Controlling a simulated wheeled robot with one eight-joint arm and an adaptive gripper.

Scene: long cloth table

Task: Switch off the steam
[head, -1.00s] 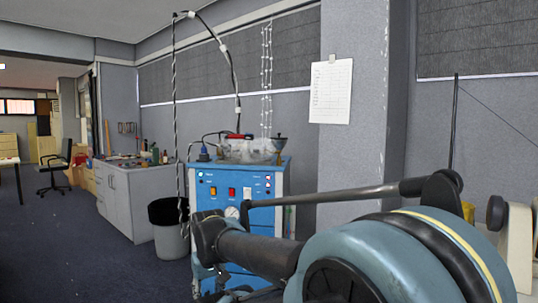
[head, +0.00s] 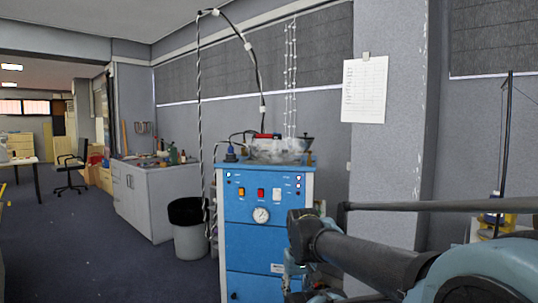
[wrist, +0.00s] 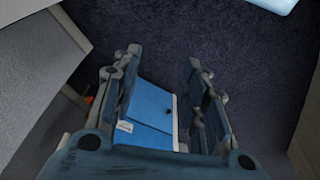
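The blue steam machine (head: 238,258) stands against the wall in the head view, its front panel facing me. I cannot read the labels or tell the switch positions. My gripper (wrist: 160,62) is open and empty in the wrist view. It points downward, with a blue panel with a white label (wrist: 150,103) showing between its fingers. In the head view my arm hides the machine's lower right part.
A grey bin (head: 188,236) stands left of the machine, beside a grey cabinet (head: 155,200) with bottles on top. A clear bowl (head: 277,150) and a black cable (head: 201,110) are on or by the machine. Dark carpet (head: 90,260) lies open at the left.

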